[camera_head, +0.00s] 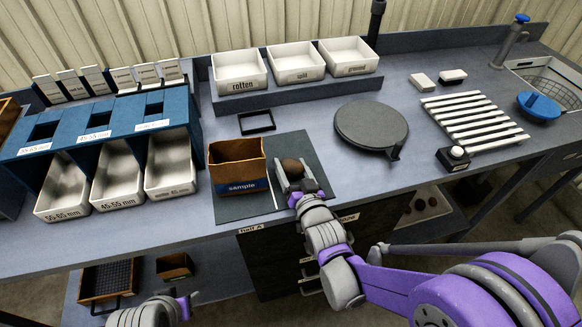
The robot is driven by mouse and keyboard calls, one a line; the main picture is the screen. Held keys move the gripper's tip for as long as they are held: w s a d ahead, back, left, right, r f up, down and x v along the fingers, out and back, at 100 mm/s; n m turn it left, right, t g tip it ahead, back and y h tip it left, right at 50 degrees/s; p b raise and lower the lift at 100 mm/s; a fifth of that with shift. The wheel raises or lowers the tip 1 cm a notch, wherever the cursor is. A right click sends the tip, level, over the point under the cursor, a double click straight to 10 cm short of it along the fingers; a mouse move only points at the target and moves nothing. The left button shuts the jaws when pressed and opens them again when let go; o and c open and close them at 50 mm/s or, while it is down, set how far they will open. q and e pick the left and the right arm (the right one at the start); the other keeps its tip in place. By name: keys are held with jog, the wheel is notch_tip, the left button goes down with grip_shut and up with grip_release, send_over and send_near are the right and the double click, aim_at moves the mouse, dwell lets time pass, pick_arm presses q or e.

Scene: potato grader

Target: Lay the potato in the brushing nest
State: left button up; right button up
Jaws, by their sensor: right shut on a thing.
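The brown potato (291,168) is between the fingers of my right gripper (294,178), which is shut on it. The gripper is over the dark mat (300,147), just right of the sample box (236,150). I cannot tell whether the potato touches the mat. No part is labelled as the brushing nest. A small black open frame (256,122) lies behind the sample box, but I cannot tell whether it is the nest. Part of my left arm shows at the bottom left; its fingertips are not visible.
Three white bins marked rotten (240,84), split (298,77) and ground (348,69) stand at the back. A blue sizing rack (95,126) with white trays is at left. A round grey plate (370,124) and a slatted rack (476,122) lie at right.

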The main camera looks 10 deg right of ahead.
jog(key=o, duration=1.3)
jog(key=shift+f, duration=0.1)
